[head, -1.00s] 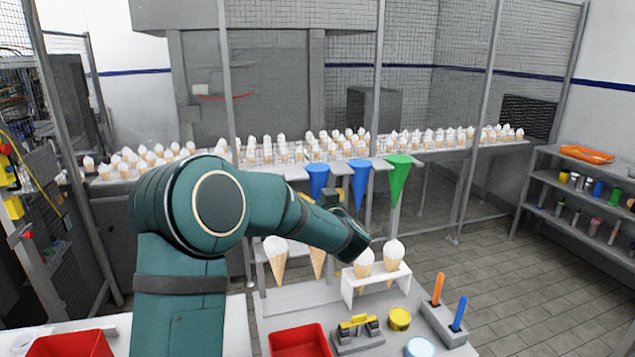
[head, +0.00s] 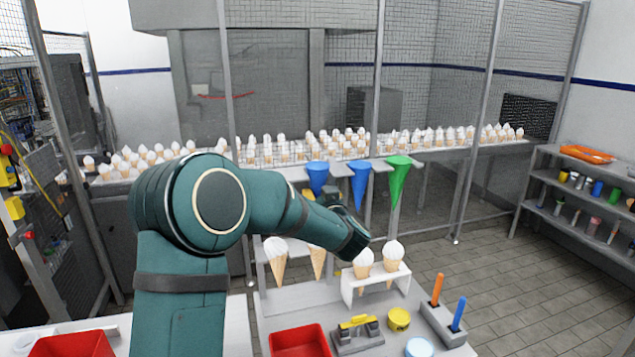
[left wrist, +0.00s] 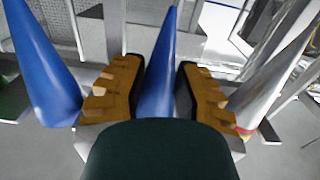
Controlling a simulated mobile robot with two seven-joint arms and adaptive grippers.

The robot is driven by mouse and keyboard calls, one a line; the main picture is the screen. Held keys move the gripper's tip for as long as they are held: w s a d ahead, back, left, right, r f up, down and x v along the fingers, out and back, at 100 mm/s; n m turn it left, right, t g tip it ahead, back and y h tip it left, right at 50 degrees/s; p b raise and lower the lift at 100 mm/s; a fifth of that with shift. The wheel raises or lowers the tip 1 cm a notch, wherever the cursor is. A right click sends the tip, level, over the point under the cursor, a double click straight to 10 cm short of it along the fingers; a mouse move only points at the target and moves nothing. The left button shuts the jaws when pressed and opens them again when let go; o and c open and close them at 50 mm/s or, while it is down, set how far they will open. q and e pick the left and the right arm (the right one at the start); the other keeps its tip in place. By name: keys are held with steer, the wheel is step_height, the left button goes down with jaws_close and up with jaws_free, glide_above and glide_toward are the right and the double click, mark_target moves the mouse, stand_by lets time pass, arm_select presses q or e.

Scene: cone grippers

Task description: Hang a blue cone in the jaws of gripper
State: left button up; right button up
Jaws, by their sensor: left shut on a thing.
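My left gripper (left wrist: 160,92) is shut on a blue cone (left wrist: 160,62), which stands between its yellow-brown padded fingers. In the head view this is the left blue cone (head: 317,175), wide end up and tip down; my forearm and wrist hide much of the gripper (head: 320,197). A second blue cone (head: 360,182) hangs tip down just to its right; it also shows left of the fingers in the left wrist view (left wrist: 45,75). A green cone (head: 398,178) hangs right of that. What holds these two is not clear. My right gripper is not in view.
Ice cream cones in a white stand (head: 347,286), a red tray (head: 298,341), a yellow round container (head: 399,319) and a block with orange and blue handles (head: 440,322) are on the near table. A long shelf of white-topped cones runs behind, before mesh fencing.

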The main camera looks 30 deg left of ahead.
arm_select(q)
steer(key=shift+d, duration=0.1)
steer(key=v, duration=0.8)
steer(key=shift+s+b, duration=0.2)
steer(key=shift+b, duration=0.1)
stand_by(1.0)
steer(key=shift+d, duration=0.1)
stand_by(0.4)
